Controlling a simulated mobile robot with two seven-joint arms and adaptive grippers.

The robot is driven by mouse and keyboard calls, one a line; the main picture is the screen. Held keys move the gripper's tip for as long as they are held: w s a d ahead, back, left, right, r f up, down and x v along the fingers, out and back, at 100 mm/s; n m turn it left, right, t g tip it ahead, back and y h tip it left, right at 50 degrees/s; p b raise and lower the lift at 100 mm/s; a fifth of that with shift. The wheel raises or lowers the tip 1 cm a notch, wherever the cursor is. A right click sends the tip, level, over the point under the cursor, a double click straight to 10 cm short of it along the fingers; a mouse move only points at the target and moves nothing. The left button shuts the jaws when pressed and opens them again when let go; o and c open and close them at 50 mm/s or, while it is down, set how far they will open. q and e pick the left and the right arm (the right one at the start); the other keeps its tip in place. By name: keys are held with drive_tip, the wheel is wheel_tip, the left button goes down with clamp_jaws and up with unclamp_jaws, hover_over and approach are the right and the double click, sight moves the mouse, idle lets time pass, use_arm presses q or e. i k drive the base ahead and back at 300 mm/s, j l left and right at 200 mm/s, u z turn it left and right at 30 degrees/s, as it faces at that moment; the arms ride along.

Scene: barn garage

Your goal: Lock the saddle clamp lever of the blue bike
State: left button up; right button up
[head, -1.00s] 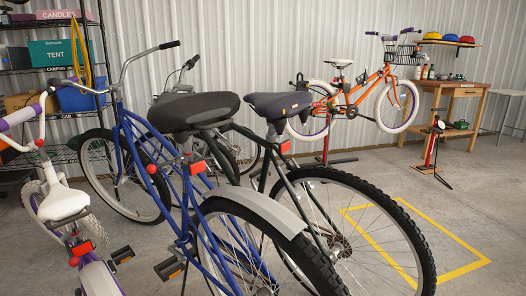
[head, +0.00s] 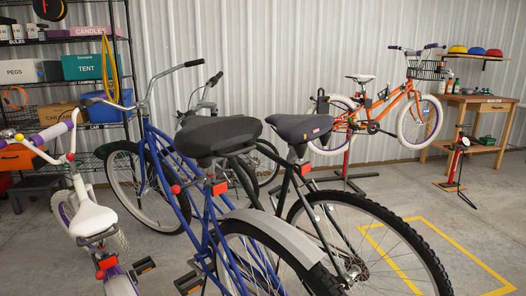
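The blue bike (head: 155,165) stands in the middle of the head view, seen from behind, with its rear wheel and grey fender (head: 278,233) nearest me. Its wide dark saddle (head: 218,136) sits on a seat post just left of centre. A red part (head: 219,188) shows below the saddle by the seat post. Another red part (head: 176,189) shows a little to its left. The saddle clamp lever is too small to make out, so I cannot tell whether it is open or locked. Neither of my grippers is in view.
A dark green bike (head: 292,190) stands close on the right. A white and purple child's bike (head: 92,215) is on the left. An orange bike (head: 378,112) is on a stand behind. Shelves (head: 60,80) line the left wall. Floor is free at right around the yellow outline (head: 450,240).

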sight(175, 189)
drive_tip(key=j+z, duration=0.45)
drive_tip(key=j, duration=2.25)
drive_tip(key=k+u, duration=0.1)
drive_tip(key=u, duration=0.25)
drive_tip(key=k+j+u, duration=0.1)
drive_tip(key=u, duration=0.3)
drive_tip(key=j, duration=0.1)
